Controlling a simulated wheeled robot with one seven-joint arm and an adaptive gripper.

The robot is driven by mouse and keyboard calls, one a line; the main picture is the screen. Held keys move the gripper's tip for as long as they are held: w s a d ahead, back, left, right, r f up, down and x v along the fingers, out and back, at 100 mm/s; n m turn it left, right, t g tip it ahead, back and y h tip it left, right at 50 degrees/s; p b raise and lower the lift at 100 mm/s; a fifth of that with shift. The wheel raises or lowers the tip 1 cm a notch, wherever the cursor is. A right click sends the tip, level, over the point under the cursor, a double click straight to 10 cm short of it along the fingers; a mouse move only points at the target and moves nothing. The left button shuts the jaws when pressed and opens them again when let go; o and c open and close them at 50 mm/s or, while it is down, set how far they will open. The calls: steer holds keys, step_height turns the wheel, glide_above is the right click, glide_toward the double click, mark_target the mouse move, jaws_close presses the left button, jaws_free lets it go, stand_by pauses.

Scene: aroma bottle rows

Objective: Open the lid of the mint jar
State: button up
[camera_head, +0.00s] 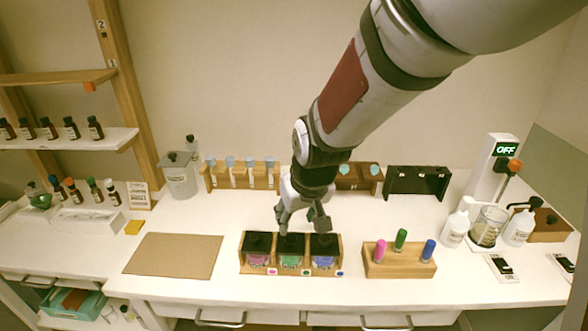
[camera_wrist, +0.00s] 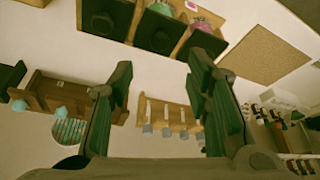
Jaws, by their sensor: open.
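A wooden holder (camera_head: 244,268) on the white counter holds three jars with black square lids. The middle jar (camera_head: 291,262) has green contents and a green tag in front; I take it as the mint jar. Its black lid (camera_head: 290,243) is on. In the wrist view this lid (camera_wrist: 157,33) is at the top, beyond the fingertips. A pink jar (camera_head: 258,260) stands left of it and a blue-purple jar (camera_head: 324,262) right of it, both lidded. My gripper (camera_head: 301,224) is open and empty, above and behind the holder; it also shows in the wrist view (camera_wrist: 160,66).
A wooden block with coloured sticks (camera_head: 398,262) stands to the right. A brown mat (camera_head: 175,256) lies to the left. Behind are a wooden rack with blue-topped tubes (camera_head: 240,178) and a black rack (camera_head: 415,182). Bottles and a beaker (camera_head: 488,226) stand far right.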

mark_target(291, 237)
steer(key=b+x, duration=0.1)
steer(key=x, duration=0.8)
steer(key=shift+f+b, duration=0.15)
steer(key=shift+b, duration=0.2)
jaws_close()
